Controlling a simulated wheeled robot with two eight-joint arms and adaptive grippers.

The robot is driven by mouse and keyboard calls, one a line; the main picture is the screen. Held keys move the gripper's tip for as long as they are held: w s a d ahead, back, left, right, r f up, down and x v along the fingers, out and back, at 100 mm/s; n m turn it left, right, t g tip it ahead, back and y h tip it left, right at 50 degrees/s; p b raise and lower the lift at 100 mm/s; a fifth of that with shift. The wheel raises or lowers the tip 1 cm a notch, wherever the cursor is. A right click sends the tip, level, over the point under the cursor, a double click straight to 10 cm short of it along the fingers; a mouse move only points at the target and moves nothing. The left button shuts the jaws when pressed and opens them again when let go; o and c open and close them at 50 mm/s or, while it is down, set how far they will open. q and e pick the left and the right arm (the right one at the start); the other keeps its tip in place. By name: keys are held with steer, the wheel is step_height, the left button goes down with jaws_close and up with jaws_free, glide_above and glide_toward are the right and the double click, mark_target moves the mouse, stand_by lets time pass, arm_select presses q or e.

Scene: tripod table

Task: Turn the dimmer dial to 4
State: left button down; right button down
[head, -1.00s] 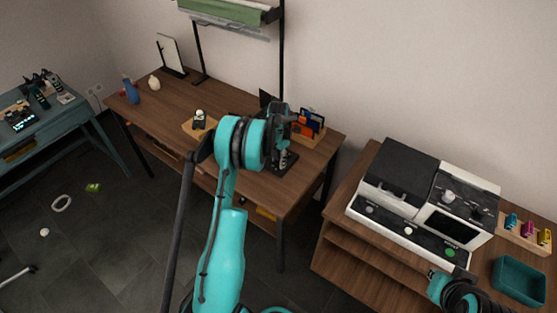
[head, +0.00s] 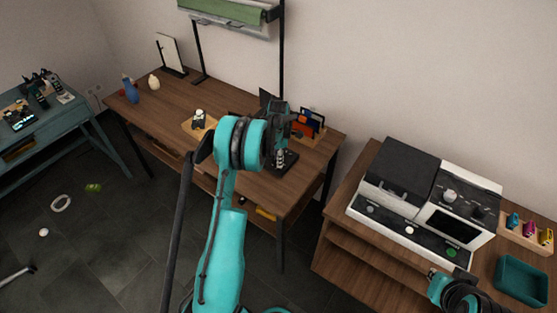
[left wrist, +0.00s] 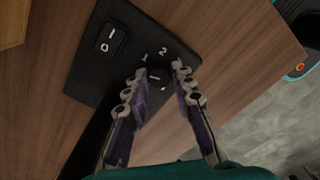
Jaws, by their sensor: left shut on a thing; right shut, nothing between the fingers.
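The black dimmer panel (left wrist: 85,75) lies on the wooden table; in the head view its black base (head: 290,162) shows near the table's right end. It carries a rocker switch marked I and O and the white numerals 1 and 2. A dark dial (left wrist: 155,78) with a small pale mark sits below the numerals. My left gripper (left wrist: 160,72) is shut on the dial, one finger on each side; in the head view the left gripper (head: 281,155) points down at the panel. Other numerals and the dial's exact setting are hidden. My right gripper (head: 433,274) is shut and empty near the right counter.
A rack with colored items (head: 306,125) stands behind the panel. A blue vase (head: 131,93) and a small white object (head: 199,119) stand further left on the table.

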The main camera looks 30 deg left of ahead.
arm_select(q)
steer(key=m, duration=0.4)
steer(key=shift+m+b, duration=0.3)
steer(key=m, duration=0.3)
steer(key=shift+m, duration=0.4)
steer(key=m, duration=0.4)
steer(key=shift+b, duration=0.3)
steer(key=m, duration=0.8)
steer(key=shift+m, duration=0.3)
steer(key=m, duration=0.3)
steer(key=shift+m, duration=0.4)
steer(key=m, duration=0.3)
steer(key=shift+b, duration=0.3)
steer(key=shift+m, duration=2)
